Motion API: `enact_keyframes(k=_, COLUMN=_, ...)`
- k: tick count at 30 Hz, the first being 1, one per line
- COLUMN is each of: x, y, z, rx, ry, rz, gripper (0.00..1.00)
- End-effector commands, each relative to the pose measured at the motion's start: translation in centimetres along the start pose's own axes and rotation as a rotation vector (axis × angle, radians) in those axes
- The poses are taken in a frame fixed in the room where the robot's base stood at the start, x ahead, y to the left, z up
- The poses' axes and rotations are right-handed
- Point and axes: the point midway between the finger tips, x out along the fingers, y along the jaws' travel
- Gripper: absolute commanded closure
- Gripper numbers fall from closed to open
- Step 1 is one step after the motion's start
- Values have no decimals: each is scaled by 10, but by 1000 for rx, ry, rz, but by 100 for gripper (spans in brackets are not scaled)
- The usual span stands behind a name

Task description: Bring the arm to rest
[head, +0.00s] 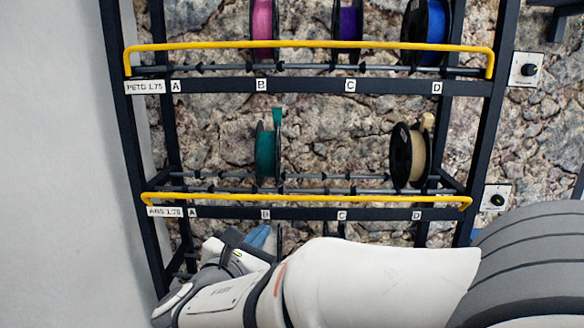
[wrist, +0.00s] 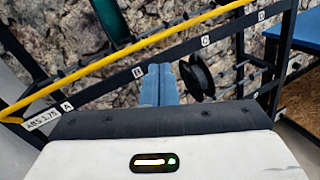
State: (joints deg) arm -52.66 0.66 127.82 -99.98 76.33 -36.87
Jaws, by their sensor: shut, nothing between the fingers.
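My gripper (head: 261,237) shows in the head view as a bit of blue at the end of my white arm, low in front of the rack, mostly hidden by the arm. In the wrist view its two blue fingers (wrist: 158,84) are together with nothing between them. They point at the rack below the front rail labelled ABS 1.75, between the B and C marks. The fingers look free of the rack, though the exact gap cannot be told.
The dark rack (head: 315,213) has yellow bars (head: 310,198). A green spool (head: 267,152) and a tan spool (head: 417,155) sit on its ABS level. A black spool (wrist: 197,77) is close right of the fingers. A blue-topped table (wrist: 296,28) stands at right.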

Motion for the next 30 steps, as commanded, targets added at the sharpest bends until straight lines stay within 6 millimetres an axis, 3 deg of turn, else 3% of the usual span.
enact_keyframes(k=4, x=22, y=-62, z=11, rx=146, ry=100, rz=-212, gripper=100)
enact_keyframes(k=8, x=28, y=-134, z=16, rx=366, ry=202, rz=-476, gripper=100)
enact_keyframes(k=12, x=10, y=-208, z=16, rx=700, ry=289, rz=-810, gripper=100)
enact_keyframes(k=15, x=-13, y=-242, z=15, rx=967, ry=316, rz=-1038, gripper=100)
enact_keyframes(k=18, x=-37, y=-261, z=15, rx=1254, ry=315, rz=-1251, gripper=100)
enact_keyframes(k=22, x=-62, y=-266, z=19, rx=1620, ry=276, rz=-1484, gripper=100)
enact_keyframes(k=27, x=-77, y=-260, z=27, rx=1968, ry=211, rz=-1666, gripper=100)
enact_keyframes(k=30, x=-79, y=-258, z=29, rx=2070, ry=188, rz=-1713, gripper=100)
